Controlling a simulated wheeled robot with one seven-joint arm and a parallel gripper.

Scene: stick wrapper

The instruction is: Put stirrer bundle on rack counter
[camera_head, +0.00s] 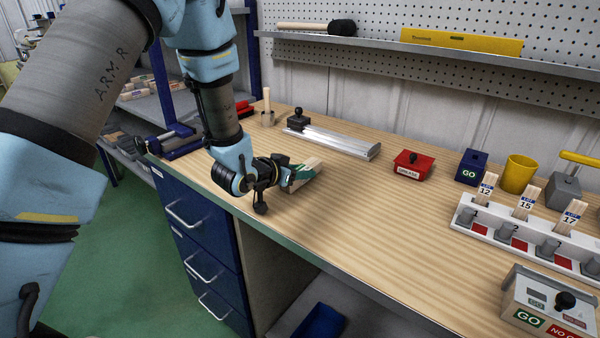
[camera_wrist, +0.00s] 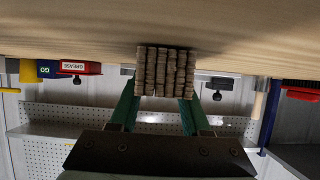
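The stirrer bundle (camera_wrist: 165,70) is a block of several brown wooden sticks, seen end-on in the wrist view between the two green fingers of my gripper (camera_wrist: 158,104). In the head view the pale bundle (camera_head: 311,165) juts out past the fingers of my gripper (camera_head: 300,178), low over the left part of the wooden counter (camera_head: 360,215). The fingers appear to press on both sides of it. I cannot tell whether the bundle touches the counter. A white rack (camera_head: 520,235) with wooden sticks tagged 12, 15 and 17 stands on the counter at the right.
A metal bar (camera_head: 335,142) with a black knobbed block lies behind my gripper. A red grease box (camera_head: 413,164), a blue GO box (camera_head: 471,167) and a yellow cup (camera_head: 518,174) stand at the back right. A GO/NO GO box (camera_head: 550,305) is at the front right. The counter's middle is clear.

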